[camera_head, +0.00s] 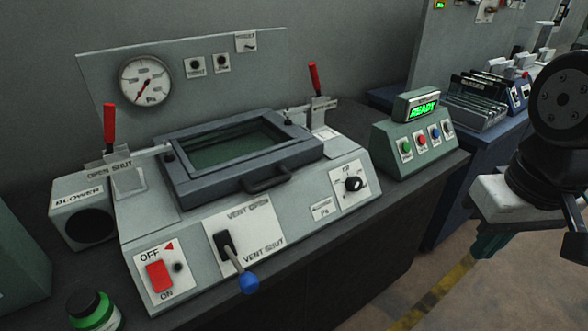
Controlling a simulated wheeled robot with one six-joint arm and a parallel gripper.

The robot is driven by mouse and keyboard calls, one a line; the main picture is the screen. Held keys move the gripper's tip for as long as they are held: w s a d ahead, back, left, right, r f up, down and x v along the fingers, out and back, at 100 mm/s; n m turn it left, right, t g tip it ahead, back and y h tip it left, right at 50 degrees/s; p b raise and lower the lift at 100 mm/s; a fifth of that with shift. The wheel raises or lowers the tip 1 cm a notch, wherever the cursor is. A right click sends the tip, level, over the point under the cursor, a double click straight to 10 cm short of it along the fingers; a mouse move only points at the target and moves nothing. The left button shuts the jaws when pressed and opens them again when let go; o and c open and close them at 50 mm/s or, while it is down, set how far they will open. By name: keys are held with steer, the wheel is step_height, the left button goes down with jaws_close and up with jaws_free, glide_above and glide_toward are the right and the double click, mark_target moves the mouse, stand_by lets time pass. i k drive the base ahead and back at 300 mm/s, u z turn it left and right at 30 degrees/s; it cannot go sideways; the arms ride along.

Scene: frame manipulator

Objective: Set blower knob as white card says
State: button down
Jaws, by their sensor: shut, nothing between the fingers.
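A grey machine (210,215) with a hinged dark-framed window stands on the dark bench. A black round knob (353,184) sits on a white plate on its right front; the plate's lettering is too small to read. A small white card (324,208) left of the knob seems to end in "Pa"; the rest is unclear. A box labelled BLOWER (82,212) with a dark round opening is at the far left. My gripper (487,246) is at the right edge, partly out of view, shut and empty, away from the machine and over the floor side.
A red switch (159,275) marked OFF and ON and a blue-ended vent lever (249,284) stick out in front. Red-handled levers (109,128) stand at both sides. A gauge (145,82) is behind. A READY panel (415,135) stands right.

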mark_target(355, 183)
steer(key=z, duration=0.05)
steer(key=k, duration=1.05)
steer(key=u, duration=1.65)
steer(key=i, duration=1.05)
steer(key=u, duration=0.95)
steer(key=i, duration=0.65)
steer(key=k, duration=0.5)
steer(key=z, duration=3.05)
